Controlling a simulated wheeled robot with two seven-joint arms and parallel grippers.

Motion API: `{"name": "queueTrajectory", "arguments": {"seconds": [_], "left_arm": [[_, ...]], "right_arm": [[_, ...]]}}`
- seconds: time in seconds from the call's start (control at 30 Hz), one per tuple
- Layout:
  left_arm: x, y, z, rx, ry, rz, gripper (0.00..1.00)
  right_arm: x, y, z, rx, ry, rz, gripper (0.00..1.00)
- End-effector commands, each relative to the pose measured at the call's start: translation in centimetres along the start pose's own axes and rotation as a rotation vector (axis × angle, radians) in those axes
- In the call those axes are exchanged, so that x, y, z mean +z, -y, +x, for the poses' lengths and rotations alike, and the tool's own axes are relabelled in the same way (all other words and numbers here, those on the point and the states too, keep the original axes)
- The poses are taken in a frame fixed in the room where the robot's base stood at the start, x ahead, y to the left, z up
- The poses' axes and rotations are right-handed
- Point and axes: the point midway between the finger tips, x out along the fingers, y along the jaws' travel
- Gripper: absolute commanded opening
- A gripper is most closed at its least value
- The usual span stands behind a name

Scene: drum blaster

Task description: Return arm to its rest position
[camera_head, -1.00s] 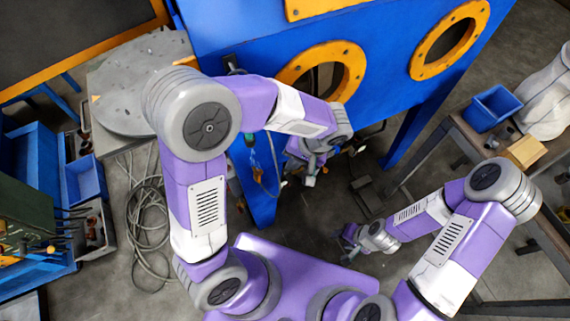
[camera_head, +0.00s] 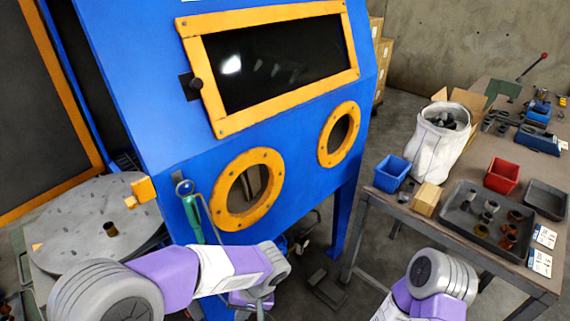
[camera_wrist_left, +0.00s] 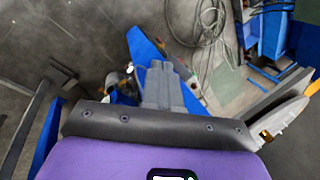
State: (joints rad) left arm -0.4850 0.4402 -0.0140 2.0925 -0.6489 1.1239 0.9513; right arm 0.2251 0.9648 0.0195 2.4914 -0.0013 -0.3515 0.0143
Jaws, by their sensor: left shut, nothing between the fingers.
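My left arm (camera_head: 210,272) reaches in from the lower left of the head view, in front of the blue cabinet. Its left gripper (camera_head: 256,304) hangs below the wrist near the bottom edge, partly cut off and small. In the left wrist view the grey fingers (camera_wrist_left: 162,84) are together, with nothing between them, above the floor and a blue cabinet leg. My right arm (camera_head: 432,285) shows only as an elbow and part of a link at the lower right. The right gripper is out of view.
The blue blast cabinet (camera_head: 180,120) has orange-rimmed arm holes and a window. A green-handled blaster tool (camera_head: 193,218) hangs on its front. A round grey plate (camera_head: 75,225) is at left. A table (camera_head: 385,207) at right bears bins, a tray and a white container (camera_head: 437,150).

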Motion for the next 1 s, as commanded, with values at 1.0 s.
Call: {"name": "queueTrajectory", "arguments": {"seconds": [1.0], "left_arm": [[7.5,-8.8,21.2,0.727,0.023,-0.176,0.0]], "right_arm": [[0.0,0.8,-2.1,0.0,-0.002,0.0,0.48]]}}
